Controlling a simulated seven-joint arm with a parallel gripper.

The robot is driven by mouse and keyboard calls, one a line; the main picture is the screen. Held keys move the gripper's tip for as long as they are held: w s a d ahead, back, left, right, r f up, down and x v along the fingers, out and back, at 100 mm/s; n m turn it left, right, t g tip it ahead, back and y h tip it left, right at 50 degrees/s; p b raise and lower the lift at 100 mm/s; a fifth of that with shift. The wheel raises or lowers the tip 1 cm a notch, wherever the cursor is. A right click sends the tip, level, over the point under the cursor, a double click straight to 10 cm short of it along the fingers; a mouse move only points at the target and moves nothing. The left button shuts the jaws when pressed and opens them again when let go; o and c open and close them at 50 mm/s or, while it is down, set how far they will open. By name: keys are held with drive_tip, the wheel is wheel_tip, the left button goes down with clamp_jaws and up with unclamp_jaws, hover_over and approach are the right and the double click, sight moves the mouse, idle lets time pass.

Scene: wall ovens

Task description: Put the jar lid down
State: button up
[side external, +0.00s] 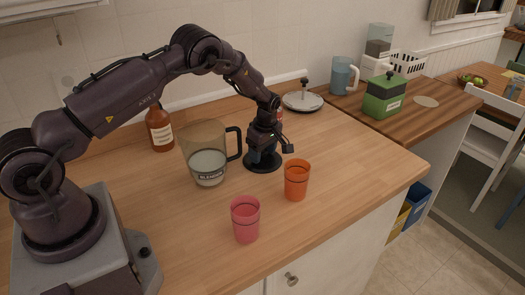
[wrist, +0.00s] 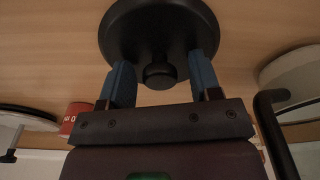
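The black round jar lid (side external: 262,164) lies flat on the wooden counter, just right of the clear blender jar (side external: 205,150). In the wrist view the lid (wrist: 128,22) shows its round knob (wrist: 160,76) toward me. My gripper (side external: 270,148) is low over the lid, pointing down. In the wrist view its two blue fingers (wrist: 162,78) stand on either side of the knob, with a visible gap on each side. The gripper is open and holds nothing. Part of the lid is hidden behind the gripper in the side view.
An orange cup (side external: 297,181) and a pink cup (side external: 245,220) stand in front of the lid. The jar's black handle (side external: 234,144) is close to my gripper. A brown bottle (side external: 160,130), a metal lid (side external: 302,101) and a green canister (side external: 384,97) stand farther back. Counter right of the lid is clear.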

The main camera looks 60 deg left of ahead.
wheel_tip(320, 180, up, 11)
drive_tip(key=d, duration=0.1)
wheel_tip(320, 180, up, 11)
drive_tip(key=m+t, duration=0.1)
drive_tip(key=m, duration=0.3)
hover_over(266, 152)
drive_tip(key=s+d, duration=0.3)
drive_tip(key=d, duration=0.1)
drive_tip(key=s+d+r+m+t+h, duration=0.1)
drive_tip(key=s+d+r+m+t, duration=0.1)
drive_tip(key=s+d+r+m, duration=0.5)
drive_tip(key=s+d+r+m+t, duration=0.1)
drive_tip(key=s+m, duration=0.3)
drive_tip(key=s, duration=0.6)
drive_tip(key=s+d+r+m+t, duration=0.2)
drive_tip(key=s+m, duration=0.3)
drive_tip(key=s, duration=0.4)
drive_tip(key=shift+s+d+r+m, duration=0.3)
drive_tip(key=shift+s+d+r, duration=0.1)
drive_tip(key=shift+d+r, duration=0.45)
